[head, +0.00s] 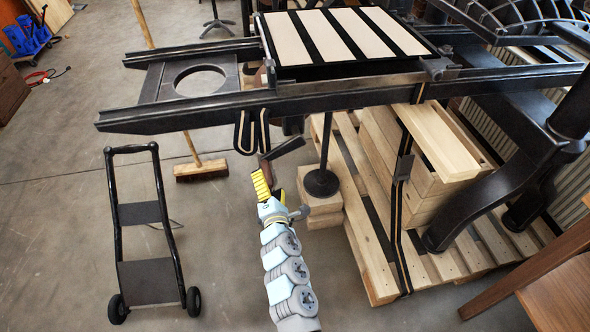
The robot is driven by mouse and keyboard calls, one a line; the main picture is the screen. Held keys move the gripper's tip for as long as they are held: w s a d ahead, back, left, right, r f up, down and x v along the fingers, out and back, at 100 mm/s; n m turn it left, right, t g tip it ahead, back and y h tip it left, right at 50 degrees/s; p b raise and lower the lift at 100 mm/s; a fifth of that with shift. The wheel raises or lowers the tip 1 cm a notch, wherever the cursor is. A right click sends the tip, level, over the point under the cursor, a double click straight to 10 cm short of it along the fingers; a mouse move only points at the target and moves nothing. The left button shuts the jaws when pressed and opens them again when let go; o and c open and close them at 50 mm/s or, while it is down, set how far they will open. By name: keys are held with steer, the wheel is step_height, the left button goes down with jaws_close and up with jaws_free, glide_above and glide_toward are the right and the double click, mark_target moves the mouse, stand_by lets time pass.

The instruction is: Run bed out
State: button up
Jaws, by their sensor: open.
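The black press bed (440,50) carries pale strips with dark gaps and lies on two long dark rails (160,115). It sits over the right part of the rails; the rails' left ends are bare apart from a dark plate with a round hole (158,80). A dark crank-like handle (285,148) hangs below the front rail. My gripper (270,187), with yellow fingers, is below the front rail, just under this handle. It is open and appears empty. I cannot tell whether a finger touches the handle.
A black two-wheeled hand cart (148,282) stands at left. Wooden blocks and a pallet (375,283) support the press at right, with heavy dark legs (470,210). A wooden table (560,295) fills the lower right corner.

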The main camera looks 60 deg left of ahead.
steer(key=v, duration=0.9)
steer(key=shift+p, duration=0.4)
stand_by(0.7)
